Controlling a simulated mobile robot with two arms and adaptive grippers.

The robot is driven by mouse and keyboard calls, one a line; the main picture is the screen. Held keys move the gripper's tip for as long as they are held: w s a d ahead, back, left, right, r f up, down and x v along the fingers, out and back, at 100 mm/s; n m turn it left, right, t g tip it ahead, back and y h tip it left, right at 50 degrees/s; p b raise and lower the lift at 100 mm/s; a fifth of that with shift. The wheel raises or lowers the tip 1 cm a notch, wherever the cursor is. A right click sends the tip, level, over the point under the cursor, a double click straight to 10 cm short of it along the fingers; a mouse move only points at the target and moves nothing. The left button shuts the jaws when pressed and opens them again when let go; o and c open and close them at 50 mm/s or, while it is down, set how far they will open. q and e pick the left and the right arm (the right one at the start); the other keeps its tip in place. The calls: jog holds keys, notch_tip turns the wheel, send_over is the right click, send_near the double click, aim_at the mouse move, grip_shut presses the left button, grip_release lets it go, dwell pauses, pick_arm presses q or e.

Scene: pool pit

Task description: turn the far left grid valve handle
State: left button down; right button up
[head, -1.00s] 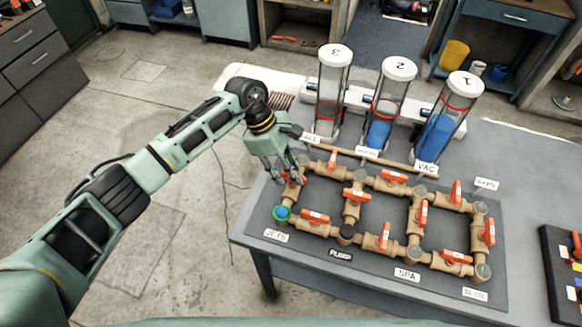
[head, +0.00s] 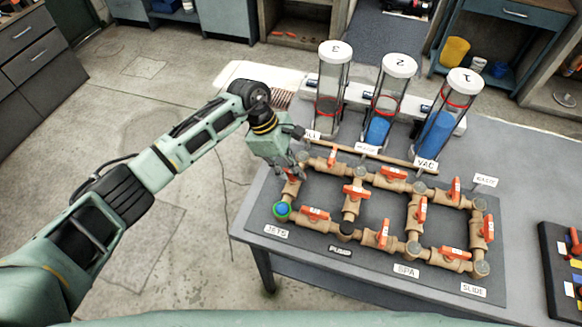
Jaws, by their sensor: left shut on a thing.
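The pipe grid (head: 345,215) of tan pipes with several orange valve handles lies on a dark mat on the grey table. The far left grid valve handle (head: 294,177) is orange and sits on the left upright pipe, above the blue-green fitting (head: 282,210). My left gripper (head: 291,173) points down over this handle and is shut on it. Its fingers hide much of the handle, so its exact angle is hard to see. My right gripper is not in view.
Three clear cylinders (head: 438,130) with white caps stand behind the grid, two with blue liquid. A dark panel (head: 562,270) lies at the right edge.

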pick_arm(q)
jog(key=shift+n, duration=0.3)
jog(key=n+t+b, duration=0.2)
jog(key=n, duration=0.2)
jog(key=shift+s+f, duration=0.1)
jog(key=n+t+b, duration=0.1)
jog(key=n, duration=0.1)
jog(key=n+b, duration=0.2)
jog(key=shift+s+n+t, duration=0.1)
jog(key=shift+n+t, duration=0.3)
jog(key=n+y+b, duration=0.1)
jog(key=n+b, duration=0.1)
jog(key=n+t+b, duration=0.1)
jog(key=n+b, duration=0.1)
jog(key=n, duration=0.1)
jog(key=shift+s+d+y+b, duration=0.1)
jog(key=shift+d+y+b, duration=0.1)
jog(key=shift+y+b, duration=0.15)
jog(key=shift+n+t+y+b, duration=0.6)
jog(key=shift+n+b, duration=0.75)
jog(key=shift+n, duration=0.45)
jog(key=c, duration=1.8)
grip_release()
jog(key=shift+c, duration=0.2)
